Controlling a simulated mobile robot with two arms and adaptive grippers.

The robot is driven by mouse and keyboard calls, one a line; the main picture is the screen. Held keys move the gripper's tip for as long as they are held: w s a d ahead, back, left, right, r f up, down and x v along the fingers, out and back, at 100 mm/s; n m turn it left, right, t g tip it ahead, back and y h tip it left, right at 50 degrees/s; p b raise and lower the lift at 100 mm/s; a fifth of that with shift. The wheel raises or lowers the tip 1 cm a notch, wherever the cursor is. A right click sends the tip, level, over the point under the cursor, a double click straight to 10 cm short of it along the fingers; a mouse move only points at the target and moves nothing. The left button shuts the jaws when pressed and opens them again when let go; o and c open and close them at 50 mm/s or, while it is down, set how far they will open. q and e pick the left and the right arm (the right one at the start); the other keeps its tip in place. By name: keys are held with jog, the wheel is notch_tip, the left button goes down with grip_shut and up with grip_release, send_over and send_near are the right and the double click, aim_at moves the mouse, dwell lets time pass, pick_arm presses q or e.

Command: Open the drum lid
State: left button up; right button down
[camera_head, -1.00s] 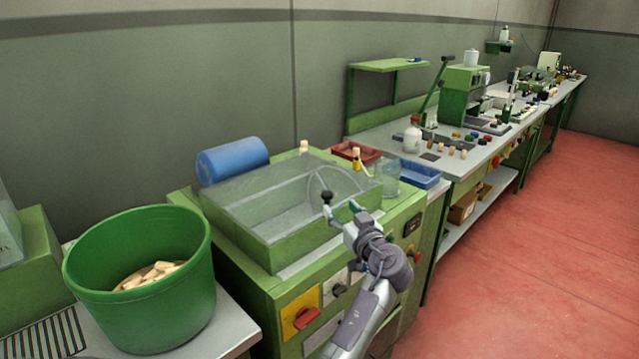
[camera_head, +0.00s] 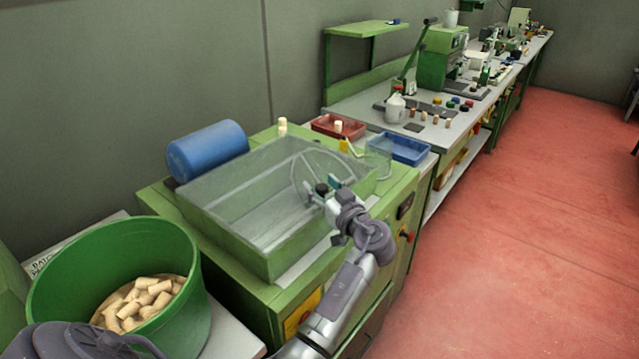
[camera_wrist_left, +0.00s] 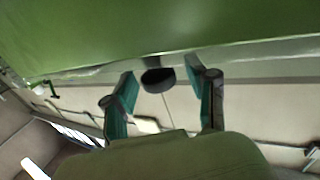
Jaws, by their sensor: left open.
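The drum lid (camera_head: 240,178) is a clear cover on the green machine (camera_head: 262,262), and it looks closed. A curved rim shows through it near its right end. A black knob (camera_head: 321,188) is at the lid's front right. My left gripper (camera_head: 330,186) is at this knob, partly hiding it. In the left wrist view the knob (camera_wrist_left: 158,80) lies between the two teal-padded fingers of the open gripper (camera_wrist_left: 165,92), with gaps at both sides. I cannot tell whether anything touches. My right gripper is not in view.
A green tub (camera_head: 190,275) of corks stands at the lower left. A blue cylinder (camera_head: 207,150) lies behind the lid. A red tray (camera_head: 325,126), a glass beaker (camera_head: 378,160) and a blue tray (camera_head: 400,147) stand beyond the machine. The red floor at right is clear.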

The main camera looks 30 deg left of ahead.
pick_arm(q)
jog(key=shift+c, duration=1.3)
grip_shut()
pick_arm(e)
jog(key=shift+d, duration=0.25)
pick_arm(q)
jog(key=shift+r, duration=0.15)
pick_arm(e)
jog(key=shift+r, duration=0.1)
